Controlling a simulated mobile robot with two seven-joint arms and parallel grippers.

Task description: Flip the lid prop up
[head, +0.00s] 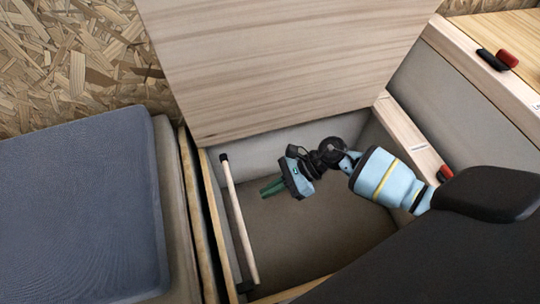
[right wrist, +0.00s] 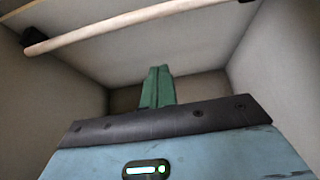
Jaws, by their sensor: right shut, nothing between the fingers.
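The lid prop (head: 238,220) is a pale wooden rod with black ends. In the head view it lies along the left side of the open box, and it crosses the top left of the right wrist view (right wrist: 120,27). The wooden lid (head: 290,60) stands raised above the box. My right gripper (head: 268,189) is inside the box, to the right of the prop and apart from it. Its green fingers point left and are shut and empty; they also show in the right wrist view (right wrist: 157,85). My left gripper is not in view.
The box floor (head: 320,240) is bare. The box's wooden edge (head: 215,240) and a blue-grey cushion (head: 80,200) lie to the left. A wooden ledge (head: 412,145) is at the right. Red and black items (head: 500,58) lie on the top right surface.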

